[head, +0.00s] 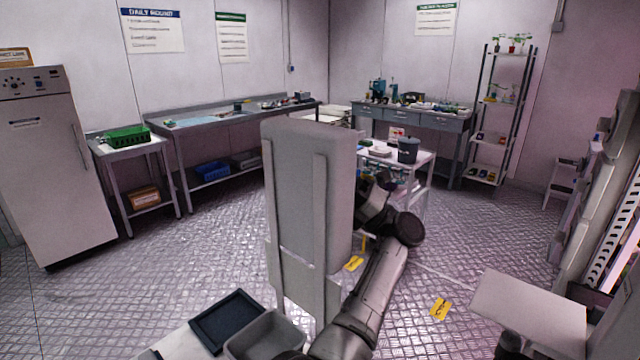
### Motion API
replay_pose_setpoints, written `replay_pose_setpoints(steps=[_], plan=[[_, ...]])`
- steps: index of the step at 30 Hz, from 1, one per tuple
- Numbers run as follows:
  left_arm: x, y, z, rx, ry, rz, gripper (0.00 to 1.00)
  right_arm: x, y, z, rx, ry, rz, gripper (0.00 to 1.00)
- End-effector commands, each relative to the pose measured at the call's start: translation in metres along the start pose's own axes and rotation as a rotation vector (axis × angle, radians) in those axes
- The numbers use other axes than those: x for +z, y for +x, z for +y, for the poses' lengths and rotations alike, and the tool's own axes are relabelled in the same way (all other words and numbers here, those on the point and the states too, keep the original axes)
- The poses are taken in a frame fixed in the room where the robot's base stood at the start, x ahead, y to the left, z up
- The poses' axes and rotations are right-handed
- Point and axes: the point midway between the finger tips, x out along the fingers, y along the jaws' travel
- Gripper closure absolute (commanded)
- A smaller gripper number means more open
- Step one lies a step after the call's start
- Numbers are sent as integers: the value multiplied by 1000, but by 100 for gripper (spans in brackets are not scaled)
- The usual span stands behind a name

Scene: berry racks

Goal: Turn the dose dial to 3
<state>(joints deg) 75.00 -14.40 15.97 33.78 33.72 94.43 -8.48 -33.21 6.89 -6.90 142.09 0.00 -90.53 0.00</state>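I cannot make out a dial marked as the dose dial or any numbers on one. A tall grey cabinet (55,165) at the far left has a control panel (32,84) with small round knobs along its top; their settings are too small to read. A dark grey arm of mine rises from the bottom middle, bends at a dark joint and runs partly behind a tall grey column. No gripper fingers show clearly, so neither gripper can be placed relative to a dial.
A white cart (415,160) holds a dark bucket (408,149). Behind are a drawer bench (412,119) and a plant shelf (500,110). The left floor is clear.

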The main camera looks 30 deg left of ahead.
Motion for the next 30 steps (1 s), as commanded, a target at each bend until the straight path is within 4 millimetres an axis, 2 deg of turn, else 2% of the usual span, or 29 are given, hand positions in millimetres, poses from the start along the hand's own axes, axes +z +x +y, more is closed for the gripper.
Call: replay_pose_setpoints(steps=[8,23,30], plan=[[0,0,1,0,-1,-1,43,1,0,2,6,-6,-2,23],[0,0,1,0,0,-1,91,0,0,0,-1,3,0,23],[1,1,3,-29,11,-1,92,-2,-7,-1,-3,5,0,23]])
